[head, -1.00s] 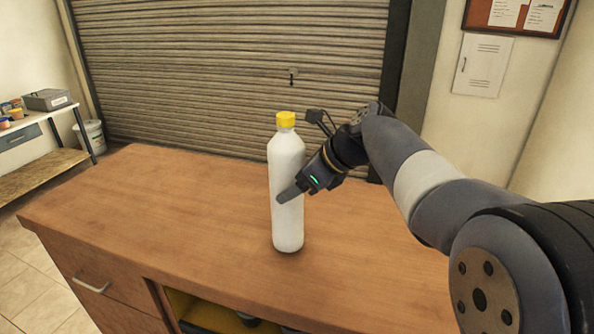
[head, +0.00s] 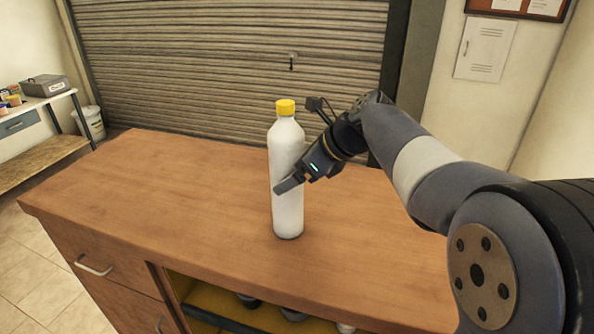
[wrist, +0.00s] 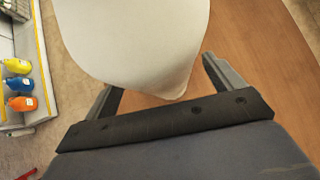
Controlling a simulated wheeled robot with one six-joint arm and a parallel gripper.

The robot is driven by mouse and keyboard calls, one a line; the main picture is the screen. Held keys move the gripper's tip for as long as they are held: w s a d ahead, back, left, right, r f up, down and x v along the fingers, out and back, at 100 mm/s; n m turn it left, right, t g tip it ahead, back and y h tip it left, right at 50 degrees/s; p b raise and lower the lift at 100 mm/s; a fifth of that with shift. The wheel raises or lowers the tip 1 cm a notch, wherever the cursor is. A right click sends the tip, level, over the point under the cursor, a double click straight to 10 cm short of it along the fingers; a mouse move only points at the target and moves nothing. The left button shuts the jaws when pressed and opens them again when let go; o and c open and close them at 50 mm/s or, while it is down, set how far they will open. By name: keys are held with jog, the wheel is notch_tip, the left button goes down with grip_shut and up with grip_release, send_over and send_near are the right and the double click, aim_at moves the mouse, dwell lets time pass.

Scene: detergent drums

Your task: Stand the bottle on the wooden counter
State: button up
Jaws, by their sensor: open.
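The white bottle (head: 287,160) with a yellow cap stands upright on the wooden counter (head: 150,195), near its front edge. My gripper (head: 290,186) is at the bottle's lower half, reaching in from the right. In the wrist view my gripper (wrist: 165,85) is open, with one finger on each side of the white bottle (wrist: 135,40). There is a visible gap beside the right finger; contact at the left finger is hard to tell. The bottle's cap is out of the wrist view.
The counter top is clear around the bottle. A drawer handle (head: 93,266) and an open shelf with dark items lie below the front edge. A roller shutter (head: 230,60) is behind. A side shelf (head: 40,105) with a grey box stands at the left.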

aim_at(297, 157)
jog(key=v, duration=1.2)
jog(key=shift+b, duration=0.35)
jog(key=x, duration=1.2)
jog(key=shift+a+p, duration=0.1)
jog(key=shift+p, duration=0.25)
jog(key=shift+r, duration=1.75)
jog(key=shift+f, duration=0.15)
